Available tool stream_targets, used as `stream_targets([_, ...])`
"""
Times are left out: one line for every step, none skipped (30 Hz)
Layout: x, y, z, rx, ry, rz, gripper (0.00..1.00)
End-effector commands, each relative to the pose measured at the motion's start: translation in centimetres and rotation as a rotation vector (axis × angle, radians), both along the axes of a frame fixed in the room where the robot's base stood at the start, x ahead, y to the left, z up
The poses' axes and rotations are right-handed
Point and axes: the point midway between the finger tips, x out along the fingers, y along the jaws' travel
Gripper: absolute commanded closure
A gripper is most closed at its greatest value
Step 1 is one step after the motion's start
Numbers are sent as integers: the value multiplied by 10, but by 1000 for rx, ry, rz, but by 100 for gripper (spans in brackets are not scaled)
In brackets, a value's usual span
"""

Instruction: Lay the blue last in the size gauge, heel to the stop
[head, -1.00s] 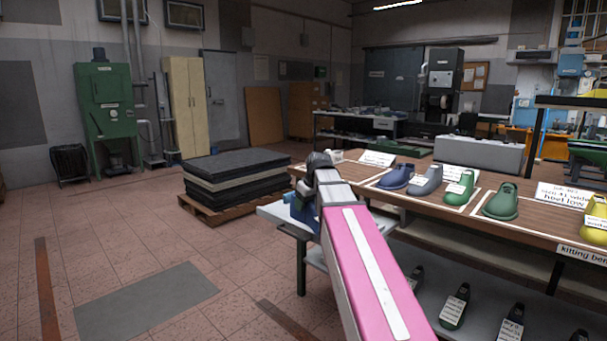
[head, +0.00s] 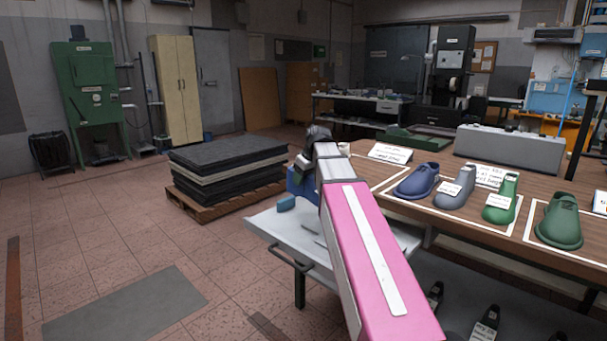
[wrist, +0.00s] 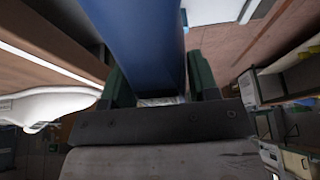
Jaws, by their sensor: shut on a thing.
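In the wrist view my gripper (wrist: 160,84) has its two dark green fingers on either side of a long blue last (wrist: 150,40). It is shut on this last, whose far end runs out of view. In the head view my arm reaches forward and hides most of the gripper; part of the blue last (head: 298,184) shows to its left, above a light grey cart. I cannot make out the size gauge or its stop for certain; a low green tray-like thing (head: 412,139) lies at the back of the bench.
The wooden bench (head: 400,168) at right carries a dark blue shoe shape (head: 417,181), a grey one (head: 455,187) and green ones (head: 559,221), with cards. The light grey cart (head: 268,222) stands beside it.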

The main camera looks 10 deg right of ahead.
Motion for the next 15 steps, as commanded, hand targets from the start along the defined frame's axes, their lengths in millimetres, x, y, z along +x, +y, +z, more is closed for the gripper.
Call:
stream_targets([0, 0, -2, 0, 0, 0, 91])
stream_targets([0, 0, -3, 0, 0, 0, 91])
stream_targets([0, 0, -5, 0, 0, 0, 91])
stream_targets([0, 0, -7, 0, 0, 0, 91])
stream_targets([0, 0, -9, 0, 0, 0, 91])
stream_targets([0, 0, -12, 0, 0, 0, 91])
stream_targets([0, 0, -15, 0, 0, 0, 91])
stream_targets([0, 0, -17, 0, 0, 0, 91])
stream_targets([0, 0, -20, 0, 0, 0, 91])
stream_targets([0, 0, -22, 0, 0, 0, 91])
stream_targets([0, 0, -24, 0, 0, 0, 91])
stream_targets([0, 0, -26, 0, 0, 0, 91])
stream_targets([0, 0, -27, 0, 0, 0, 91])
stream_targets([0, 0, -28, 0, 0, 0, 91])
stream_targets([0, 0, -29, 0, 0, 0, 91])
